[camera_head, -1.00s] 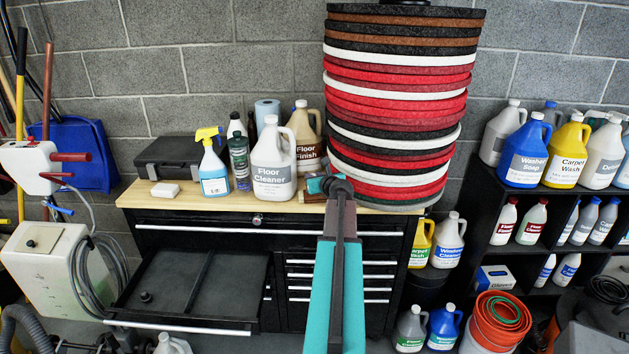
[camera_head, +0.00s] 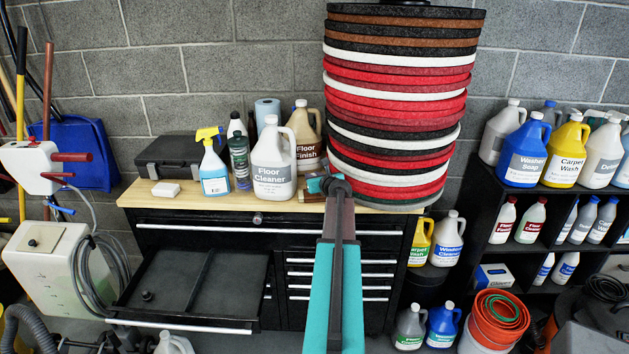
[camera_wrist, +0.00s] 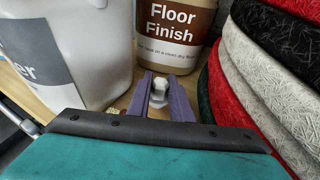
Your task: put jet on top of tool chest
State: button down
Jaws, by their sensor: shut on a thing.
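My gripper (camera_wrist: 160,92) is shut on a small pale grey piece (camera_wrist: 159,88), which I take to be the jet; its purple fingers stand on either side of it. It is low over or at the wooden top of the black tool chest (camera_head: 225,203); I cannot tell whether the piece touches the wood. In the head view the arm's end hides the jet. The gripper is between the white Floor Cleaner jug (camera_head: 272,165), the Floor Finish jug (camera_wrist: 172,32) behind, and the stack of round pads on the right.
The pad stack (camera_head: 395,110) stands close on the right. A spray bottle (camera_head: 213,170), a white block (camera_head: 166,189) and a black case (camera_head: 174,157) are on the left of the top. The chest's drawer (camera_head: 190,290) is pulled out. The front left of the top is bare.

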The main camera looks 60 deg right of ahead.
jog(key=shift+f, duration=0.95)
jog(key=shift+f, duration=0.15)
jog(key=c, duration=1.6)
grip_release()
jog(key=shift+r, duration=0.2)
jog(key=shift+b+v, duration=1.15)
jog(key=shift+v, duration=4.9)
